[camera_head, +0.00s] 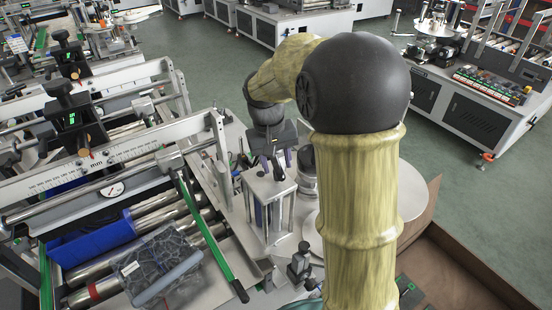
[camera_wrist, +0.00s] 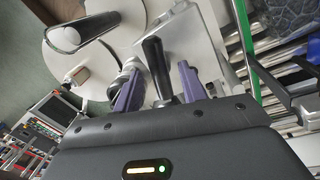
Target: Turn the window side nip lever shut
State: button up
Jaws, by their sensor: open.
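In the wrist view, my gripper (camera_wrist: 157,82) is open, with one purple finger on each side of a black lever handle (camera_wrist: 154,60). The handle stands between the fingers, with small gaps showing, and does not look clamped. This may be the nip lever; I see no label on it. In the head view, my gripper (camera_head: 277,158) points down over a clear-sided metal block (camera_head: 268,199) at the machine's right end. The lever there is too small and partly hidden to make out clearly.
A long green bar with a black end (camera_head: 205,240) slopes beside the rollers. A pale round plate (camera_head: 312,242) lies right of the block, partly behind my arm. A brown open box (camera_head: 455,270) stands at lower right.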

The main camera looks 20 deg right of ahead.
jog(key=shift+r, duration=0.1)
notch_tip(320, 180, up, 17)
jog(key=a+b, duration=0.1)
jog(key=a, duration=0.1)
jog(key=shift+a+b, duration=0.2)
jog(key=shift+b, duration=0.2)
dwell(0.3)
